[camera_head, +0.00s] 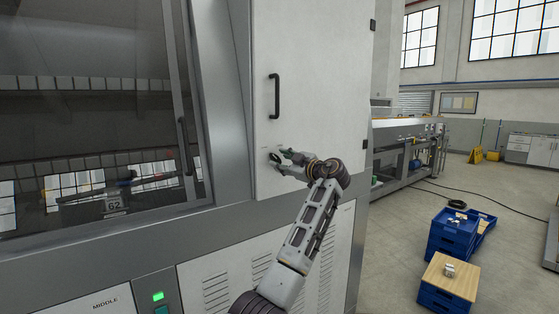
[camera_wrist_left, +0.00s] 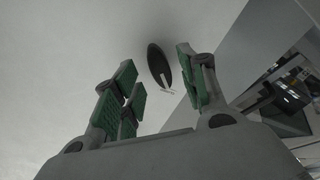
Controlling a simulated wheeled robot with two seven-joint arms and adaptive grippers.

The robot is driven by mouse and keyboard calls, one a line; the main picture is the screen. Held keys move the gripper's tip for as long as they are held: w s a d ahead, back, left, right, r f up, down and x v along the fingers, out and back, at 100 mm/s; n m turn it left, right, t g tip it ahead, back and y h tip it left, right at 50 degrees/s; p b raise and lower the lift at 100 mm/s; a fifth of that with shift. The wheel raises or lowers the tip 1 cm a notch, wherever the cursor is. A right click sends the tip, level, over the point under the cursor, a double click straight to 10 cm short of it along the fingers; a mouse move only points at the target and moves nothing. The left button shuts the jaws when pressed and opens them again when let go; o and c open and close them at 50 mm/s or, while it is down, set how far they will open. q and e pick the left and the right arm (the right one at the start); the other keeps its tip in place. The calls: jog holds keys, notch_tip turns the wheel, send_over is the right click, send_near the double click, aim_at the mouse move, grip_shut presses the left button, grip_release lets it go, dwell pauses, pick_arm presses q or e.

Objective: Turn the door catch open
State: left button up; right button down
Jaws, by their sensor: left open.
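The door catch (camera_wrist_left: 158,64) is a dark oval with a pale bar at its lower end, set on the white door. In the head view the catch (camera_head: 274,158) shows as a small dark shape below the black door handle, partly hidden by my gripper. My left gripper (camera_head: 281,156) is at the door, right in front of the catch. In the left wrist view the green-padded fingers of my left gripper (camera_wrist_left: 156,74) are spread, with the catch showing between their tips. I cannot tell whether they touch it. My right gripper is in no view.
The white door (camera_head: 320,70) carries a vertical black handle (camera_head: 274,96) above the catch. A glass window (camera_head: 80,110) with a handle is at the left. Blue crates (camera_head: 452,233) stand on the floor at the right, with open floor around them.

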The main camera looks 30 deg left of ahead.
pick_arm(q)
jog(key=shift+x, duration=0.9)
grip_shut()
